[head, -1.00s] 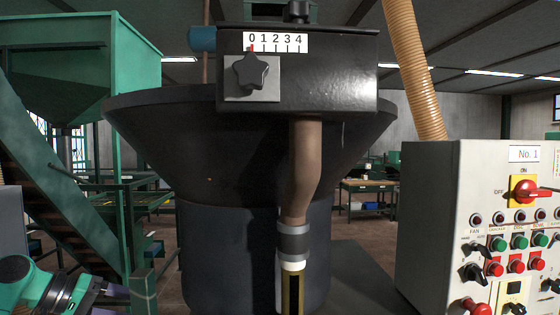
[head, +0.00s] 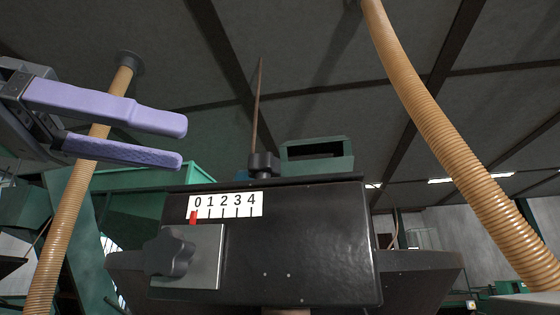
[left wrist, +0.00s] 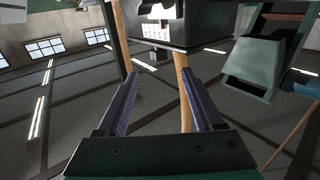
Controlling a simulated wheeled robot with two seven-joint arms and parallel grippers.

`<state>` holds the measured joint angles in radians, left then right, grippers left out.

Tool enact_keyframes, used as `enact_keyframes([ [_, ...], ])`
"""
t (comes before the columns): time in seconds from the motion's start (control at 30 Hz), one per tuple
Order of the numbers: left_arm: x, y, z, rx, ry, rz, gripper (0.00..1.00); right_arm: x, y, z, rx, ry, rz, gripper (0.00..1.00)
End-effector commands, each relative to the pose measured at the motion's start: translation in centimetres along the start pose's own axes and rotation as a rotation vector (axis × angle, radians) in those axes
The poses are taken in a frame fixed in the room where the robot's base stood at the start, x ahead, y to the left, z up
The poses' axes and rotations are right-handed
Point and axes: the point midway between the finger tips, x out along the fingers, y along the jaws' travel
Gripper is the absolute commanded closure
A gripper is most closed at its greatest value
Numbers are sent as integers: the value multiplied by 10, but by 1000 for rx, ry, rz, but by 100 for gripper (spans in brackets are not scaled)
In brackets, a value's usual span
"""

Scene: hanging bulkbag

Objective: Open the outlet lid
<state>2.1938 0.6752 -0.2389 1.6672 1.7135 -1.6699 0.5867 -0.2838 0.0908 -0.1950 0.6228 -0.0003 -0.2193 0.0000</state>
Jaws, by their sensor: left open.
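The black outlet box (head: 310,245) hangs at the lower middle of the head view, with a white 0 to 4 scale (head: 240,204) on its front. A red pointer (head: 193,217) stands at 0. Below it, a black star knob (head: 170,253) sits on a grey plate (head: 206,265). I cannot tell which part is the lid. My left gripper (head: 180,143) is open and empty, above and left of the scale, apart from the box. The left wrist view shows its two purple fingers (left wrist: 158,76) and the box (left wrist: 205,22) beyond them. My right gripper is out of view.
A green open-ended housing (head: 318,156) and a black knob (head: 263,165) stand above the box. A ribbed tan hose (head: 440,130) runs down at right, another tan hose (head: 68,215) at left, behind my gripper. The air between gripper and scale looks clear.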

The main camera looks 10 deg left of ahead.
Motion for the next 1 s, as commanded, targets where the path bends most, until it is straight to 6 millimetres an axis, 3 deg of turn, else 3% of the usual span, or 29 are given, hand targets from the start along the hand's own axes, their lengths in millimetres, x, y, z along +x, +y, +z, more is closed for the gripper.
enact_keyframes([
  [0.17,51,0,-2,0,-7,3,32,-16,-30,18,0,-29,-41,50],
  [0.33,88,0,-3,-2,-5,2,32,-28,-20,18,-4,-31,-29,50],
  [0.53,104,0,0,-1,-1,2,32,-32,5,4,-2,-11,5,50],
  [0.7,104,0,0,-2,-1,1,32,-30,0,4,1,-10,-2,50],
  [0.73,104,0,0,-2,-1,1,35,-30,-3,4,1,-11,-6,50],
  [0.9,104,-1,0,-2,-2,1,100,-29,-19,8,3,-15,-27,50],
  [1.0,104,0,1,-2,-3,2,100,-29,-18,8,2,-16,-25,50],
])
